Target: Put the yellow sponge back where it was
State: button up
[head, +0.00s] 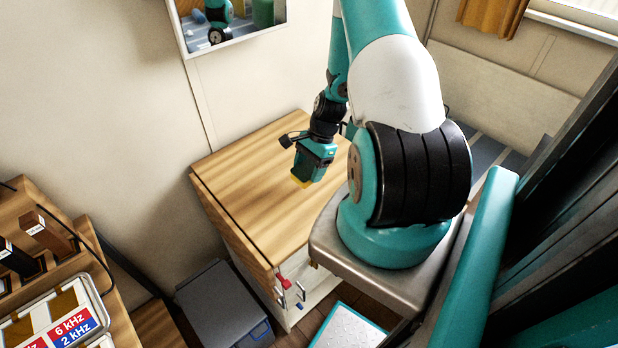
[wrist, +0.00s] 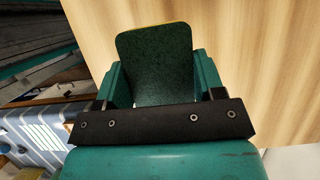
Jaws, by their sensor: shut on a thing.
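My gripper (head: 306,168) is shut on the yellow sponge (head: 300,182), whose yellow part shows under the jaws in the head view. In the wrist view, my gripper (wrist: 160,88) has one finger on each side of the sponge (wrist: 154,60). There I see its dark green face, with a thin yellow edge along the top. The gripper and sponge are over the wooden tabletop (head: 250,165). I cannot tell whether the sponge touches the wood. The jaws hide part of the sponge.
The visible tabletop around the sponge is bare. Small red and blue items (head: 284,282) hang on the cabinet's front. A grey lidded box (head: 222,300) stands on the floor beside it. Wooden cubbies (head: 92,265) with radio gear are at the lower left. A mirror (head: 228,35) hangs on the wall.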

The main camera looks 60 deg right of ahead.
jog(key=shift+f, duration=2.4)
jog(key=o, duration=0.9)
jog(key=shift+c, duration=0.2)
jog(key=shift+r, duration=0.1)
jog(key=b+v, duration=0.1)
jog(key=v, duration=1)
jog(key=shift+d, duration=0.1)
jog(key=shift+d+r, duration=0.1)
jog(key=shift+r, duration=0.3)
